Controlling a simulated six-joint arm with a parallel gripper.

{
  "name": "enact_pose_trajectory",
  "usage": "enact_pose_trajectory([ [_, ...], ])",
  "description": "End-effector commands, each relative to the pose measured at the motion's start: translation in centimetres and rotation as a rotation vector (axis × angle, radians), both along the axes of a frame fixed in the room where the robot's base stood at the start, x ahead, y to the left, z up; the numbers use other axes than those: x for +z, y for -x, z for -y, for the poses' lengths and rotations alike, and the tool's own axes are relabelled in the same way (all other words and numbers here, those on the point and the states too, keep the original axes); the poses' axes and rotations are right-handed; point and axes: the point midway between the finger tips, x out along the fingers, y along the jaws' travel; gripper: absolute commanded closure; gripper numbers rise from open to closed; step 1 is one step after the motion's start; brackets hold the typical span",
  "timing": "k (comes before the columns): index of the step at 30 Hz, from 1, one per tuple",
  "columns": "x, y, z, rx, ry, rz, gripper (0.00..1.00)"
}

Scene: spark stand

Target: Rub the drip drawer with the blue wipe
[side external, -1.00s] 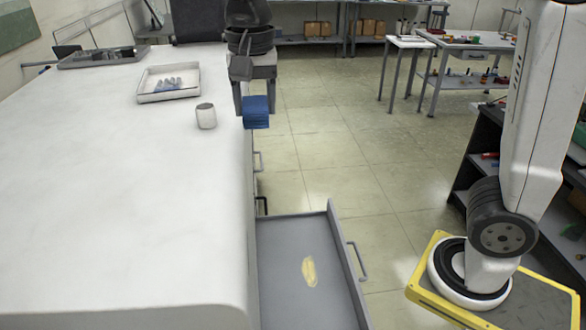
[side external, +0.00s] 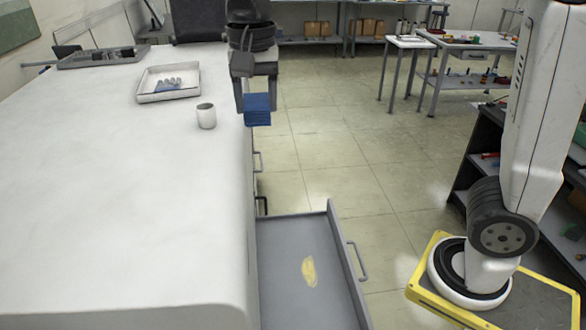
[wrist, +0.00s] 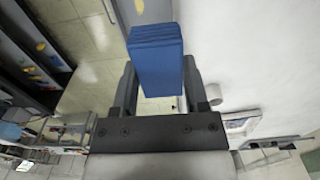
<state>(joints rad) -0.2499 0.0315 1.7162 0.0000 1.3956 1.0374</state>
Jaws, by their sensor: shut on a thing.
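My gripper (side external: 257,99) is shut on the blue wipe (side external: 257,110), a folded blue block, and holds it in the air beside the right edge of the white worktop. The wipe also shows large between the fingers in the wrist view (wrist: 156,58). The drip drawer (side external: 292,248) is a shallow grey drawer standing open at the bottom centre, nearer the side camera than the gripper. A yellow stain (side external: 309,271) lies on its floor. The wipe is apart from the drawer.
A small white cup (side external: 206,116) stands on the worktop (side external: 110,200) close to the gripper. A white tray (side external: 142,97) with small items lies further left. The drawer's front wall carries a handle (side external: 357,262).

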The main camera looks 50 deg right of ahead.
Motion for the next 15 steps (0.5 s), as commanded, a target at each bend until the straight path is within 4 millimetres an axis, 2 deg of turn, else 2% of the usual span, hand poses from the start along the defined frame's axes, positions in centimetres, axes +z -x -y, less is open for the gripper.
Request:
enact_pose_trajectory([
  [11, 4.5, -0.1, 0.0, 0.0, -0.001, 0.005, 0.9],
  [15, 4.7, -1.1, 1.9, -0.005, 0.0, 0.001, 0.9],
])
